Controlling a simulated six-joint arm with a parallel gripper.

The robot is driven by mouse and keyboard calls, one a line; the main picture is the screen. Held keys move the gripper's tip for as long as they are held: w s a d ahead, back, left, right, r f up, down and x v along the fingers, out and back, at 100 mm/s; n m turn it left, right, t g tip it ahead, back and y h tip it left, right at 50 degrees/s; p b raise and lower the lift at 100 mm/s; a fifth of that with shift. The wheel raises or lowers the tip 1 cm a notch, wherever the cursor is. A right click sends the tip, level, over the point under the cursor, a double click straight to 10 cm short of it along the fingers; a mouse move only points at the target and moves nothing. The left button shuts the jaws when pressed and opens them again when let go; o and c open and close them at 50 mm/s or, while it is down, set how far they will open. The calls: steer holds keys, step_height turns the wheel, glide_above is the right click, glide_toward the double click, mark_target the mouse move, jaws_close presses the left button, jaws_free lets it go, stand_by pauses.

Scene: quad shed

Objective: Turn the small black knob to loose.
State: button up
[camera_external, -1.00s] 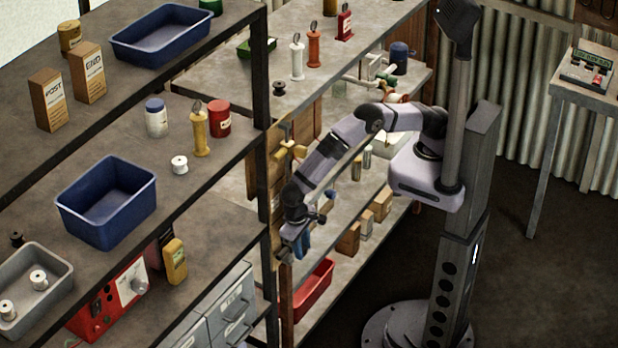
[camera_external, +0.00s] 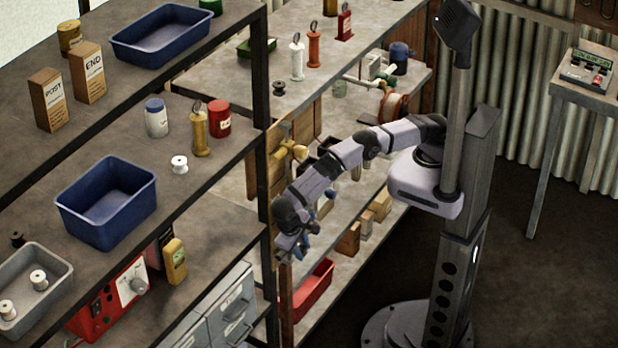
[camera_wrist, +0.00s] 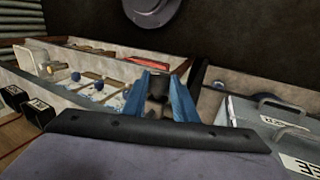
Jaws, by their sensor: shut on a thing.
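My gripper (camera_external: 297,250) is at the end post of the shelving in the external view. The knob's pointer or markings cannot be made out. In the external view the knob is hidden behind my wrist and gripper.
Grey drawers (camera_wrist: 262,112) with handles are close on the right in the wrist view. A red tray (camera_external: 314,290) lies on the low shelf beside my gripper. Brass taps (camera_external: 292,150) are on the wooden panel above.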

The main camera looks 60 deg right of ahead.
mark_target(302, 249)
steer(key=o, duration=1.1)
steer(key=shift+r, duration=0.1)
steer(key=shift+b+v, duration=0.65)
steer(key=shift+v, duration=1.45)
step_height(302, 249, up, 8)
steer(key=shift+a+f+p, duration=0.1)
steer(key=shift+f+p, duration=0.15)
steer(key=shift+p, duration=0.85)
